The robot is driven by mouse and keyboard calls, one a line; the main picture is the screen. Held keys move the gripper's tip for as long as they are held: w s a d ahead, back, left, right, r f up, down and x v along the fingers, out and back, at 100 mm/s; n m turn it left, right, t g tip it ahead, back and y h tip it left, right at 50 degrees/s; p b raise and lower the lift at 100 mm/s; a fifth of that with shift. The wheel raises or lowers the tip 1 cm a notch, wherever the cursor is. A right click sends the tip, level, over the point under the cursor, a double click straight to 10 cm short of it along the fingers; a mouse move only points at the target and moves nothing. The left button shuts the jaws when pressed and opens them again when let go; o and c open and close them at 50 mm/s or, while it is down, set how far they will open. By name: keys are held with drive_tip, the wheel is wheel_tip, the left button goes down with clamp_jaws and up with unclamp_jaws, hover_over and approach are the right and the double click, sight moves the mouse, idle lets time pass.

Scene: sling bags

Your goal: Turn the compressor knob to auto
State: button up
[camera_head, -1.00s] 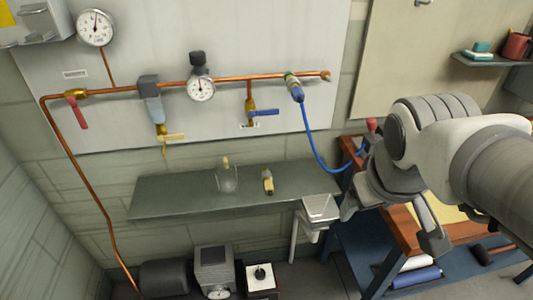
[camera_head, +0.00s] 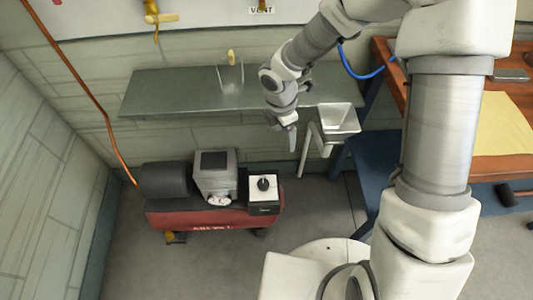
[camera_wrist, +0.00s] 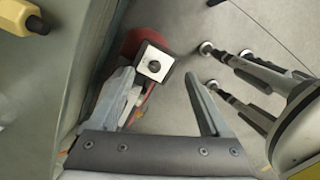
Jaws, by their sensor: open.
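The red compressor (camera_head: 200,219) stands on the floor against the wall in the head view. On its right end is a box with a white face plate (camera_head: 254,205) and a round black knob (camera_head: 263,184). The knob (camera_wrist: 154,66) also shows in the wrist view, beyond and between my fingertips. The knob's setting and any labels are too small to read. My gripper (camera_head: 283,132) is open and empty, above the knob and apart from it, by the shelf's front edge. Its two spread fingers show in the wrist view (camera_wrist: 158,78).
A grey-green wall shelf (camera_head: 165,93) with a clear vessel (camera_head: 231,74) on it lies left of my gripper. A workbench (camera_head: 512,165) stands at the right. Grey floor is open in front of the compressor.

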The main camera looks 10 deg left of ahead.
sight(263, 184)
drive_tip(key=a+f+n+b, duration=0.1)
drive_tip(key=a+f+b, duration=0.1)
drive_tip(key=f, duration=0.7)
drive_tip(key=s+a+f+n+b, duration=0.1)
drive_tip(key=f+b, duration=0.1)
drive_tip(key=f, duration=0.6)
drive_tip(key=s+a+f+n+g+y+b, duration=0.1)
drive_tip(key=a+f+n+b, duration=0.1)
drive_tip(key=f, duration=0.7)
drive_tip(key=shift+s+a+f+b, duration=0.25)
drive_tip(key=shift+a+f+b, duration=0.1)
drive_tip(key=shift+b, duration=0.2)
clamp_jaws()
